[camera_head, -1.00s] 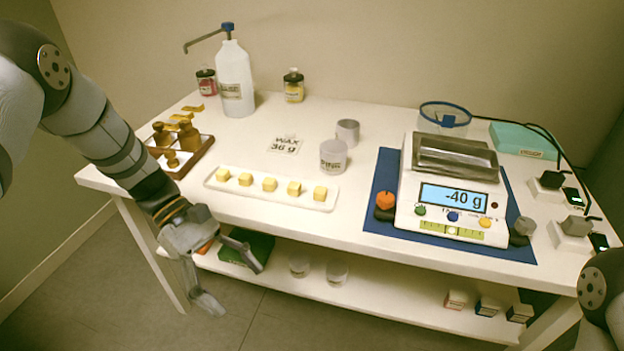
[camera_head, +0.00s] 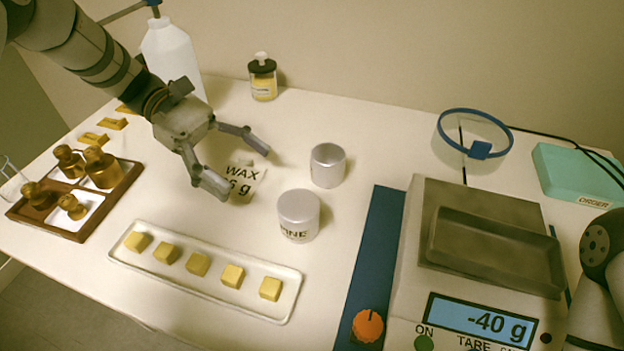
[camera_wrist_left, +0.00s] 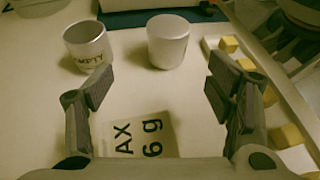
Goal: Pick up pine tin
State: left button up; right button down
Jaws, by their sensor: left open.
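The pine tin (camera_head: 298,216) is a silvery lidded cylinder with a dark "PINE" label, upright on the white table behind the wax tray. In the left wrist view it stands ahead of the fingers (camera_wrist_left: 168,41), near the top middle. A second tin (camera_head: 327,166), open-topped, stands just behind it; in the left wrist view this tin (camera_wrist_left: 87,46) reads "EMPTY". My left gripper (camera_head: 248,168) is open and empty above the "WAX" card (camera_head: 243,181), left of both tins and apart from them. My right gripper is out of view; only part of my right arm shows.
A white tray (camera_head: 205,293) with several yellow cubes lies in front. A scale (camera_head: 490,245) reading -40 g sits on a blue mat (camera_head: 375,250) at right. A wooden weight tray (camera_head: 75,232) is at left, a white bottle (camera_head: 172,55) behind my left arm.

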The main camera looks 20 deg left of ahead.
aim_at(317, 227)
pick_arm(q)
jog(key=x, duration=0.4)
jog(key=p+x, duration=0.1)
jog(key=x, duration=0.3)
jog(key=s+p+x, duration=0.1)
jog(key=x, duration=0.3)
jog(key=shift+s+r, duration=0.1)
jog(key=shift+r, duration=0.2)
jog(key=c, duration=1.3)
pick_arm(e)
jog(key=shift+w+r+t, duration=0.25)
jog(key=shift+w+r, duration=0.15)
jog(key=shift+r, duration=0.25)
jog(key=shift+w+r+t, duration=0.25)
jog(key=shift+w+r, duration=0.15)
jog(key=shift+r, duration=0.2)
